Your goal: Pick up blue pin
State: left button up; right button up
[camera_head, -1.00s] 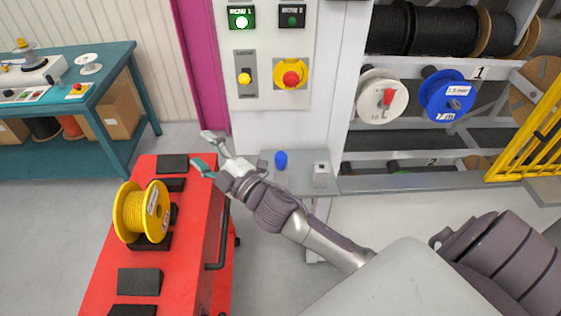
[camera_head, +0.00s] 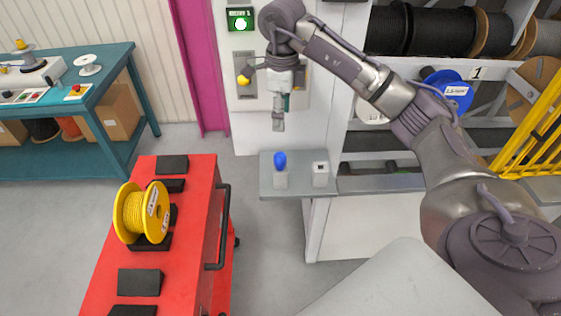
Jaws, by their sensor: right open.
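The blue pin (camera_head: 280,161) stands upright in a small light holder (camera_head: 281,179) on the grey shelf (camera_head: 296,191), with its rounded blue top showing. My right gripper (camera_head: 280,121) points down above the blue pin, apart from it and a little to its left. It is open and empty, seen nearly edge-on. My left gripper is not in view.
A second small light holder (camera_head: 320,173) stands to the right of the pin on the same shelf. A red cart (camera_head: 190,259) with a yellow cable reel (camera_head: 140,212) is at the left. A control panel is behind my right arm; a rack of reels is at the right.

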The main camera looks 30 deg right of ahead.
aim_at(280, 154)
notch_tip(280, 154, down, 8)
jog(key=shift+f+p, duration=0.15)
jog(key=shift+p, duration=0.9)
jog(key=shift+s+a+f+p, duration=0.1)
jog(key=shift+f+p, duration=0.15)
jog(key=shift+p, duration=0.05)
jog(key=f, duration=0.1)
jog(key=f+p, duration=0.1)
jog(key=f, duration=0.1)
jog(key=f+p, duration=0.1)
jog(key=shift+s+a+f, duration=0.15)
jog(key=shift+a+f, duration=0.05)
jog(key=shift+a, duration=0.05)
jog(key=shift+f, duration=0.2)
grip_shut()
